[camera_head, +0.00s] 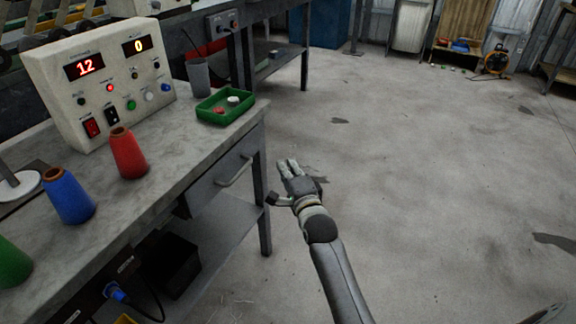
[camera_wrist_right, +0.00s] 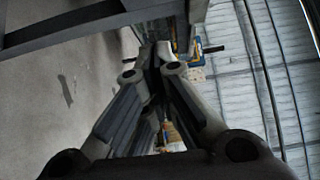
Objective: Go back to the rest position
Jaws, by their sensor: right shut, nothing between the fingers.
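My right gripper (camera_head: 287,168) is in the head view, held out over the open floor just right of the workbench corner. Its fingers are together and hold nothing. In the right wrist view its two fingers (camera_wrist_right: 153,58) meet at the tips, with nothing between them. My left gripper is not in either view.
The concrete floor (camera_head: 430,190) to the right is clear.

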